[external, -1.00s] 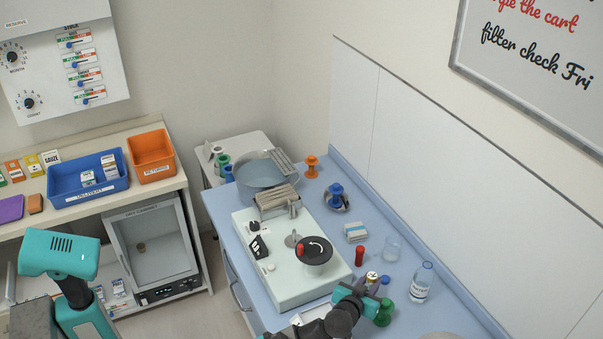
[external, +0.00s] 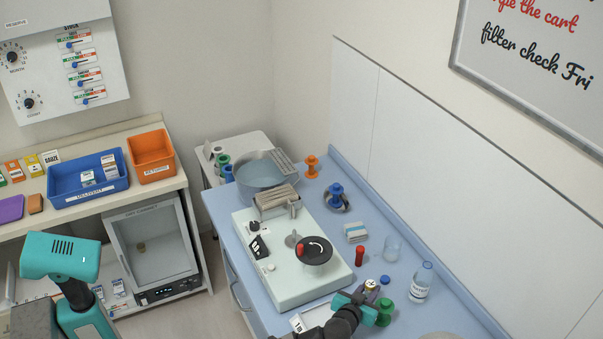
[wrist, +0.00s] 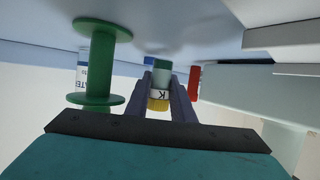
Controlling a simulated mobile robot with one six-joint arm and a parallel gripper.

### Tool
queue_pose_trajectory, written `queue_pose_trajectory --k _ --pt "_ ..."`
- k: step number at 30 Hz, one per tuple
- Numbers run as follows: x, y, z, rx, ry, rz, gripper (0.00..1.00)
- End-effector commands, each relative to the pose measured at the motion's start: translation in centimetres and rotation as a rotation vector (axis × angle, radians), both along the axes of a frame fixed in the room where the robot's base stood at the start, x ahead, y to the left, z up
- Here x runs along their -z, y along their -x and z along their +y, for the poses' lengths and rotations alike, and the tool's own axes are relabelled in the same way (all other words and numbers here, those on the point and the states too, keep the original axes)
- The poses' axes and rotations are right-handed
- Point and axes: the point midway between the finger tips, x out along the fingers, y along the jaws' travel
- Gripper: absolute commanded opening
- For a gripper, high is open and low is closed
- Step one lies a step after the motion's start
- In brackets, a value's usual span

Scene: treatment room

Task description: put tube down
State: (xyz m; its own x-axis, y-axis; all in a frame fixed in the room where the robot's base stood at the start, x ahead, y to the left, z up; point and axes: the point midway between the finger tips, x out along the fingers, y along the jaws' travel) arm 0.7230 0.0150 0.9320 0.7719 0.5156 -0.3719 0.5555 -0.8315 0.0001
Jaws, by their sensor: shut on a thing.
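The tube (wrist: 158,97) is between the two dark fingers of my gripper (wrist: 170,88) in the wrist view. It has a yellow cap and a white label with a dark letter. In the external view, the tube's pale round top (external: 371,284) shows between the fingers of my gripper (external: 372,292), above the right part of the blue counter (external: 420,310). The gripper is shut on the tube. Whether the tube's lower end touches the counter is hidden.
A green spool (external: 386,313) stands close beside my gripper. A blue cap (external: 385,280), a red tube (external: 360,256), a clear beaker (external: 392,249) and a labelled bottle (external: 420,283) are near. The pale machine (external: 285,280) is to the left.

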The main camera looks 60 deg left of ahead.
Motion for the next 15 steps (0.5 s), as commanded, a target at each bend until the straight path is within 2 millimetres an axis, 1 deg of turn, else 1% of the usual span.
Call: queue_pose_trajectory --k 15 --pt "1.4 0.1 0.0 0.0 -0.001 0.006 0.0"
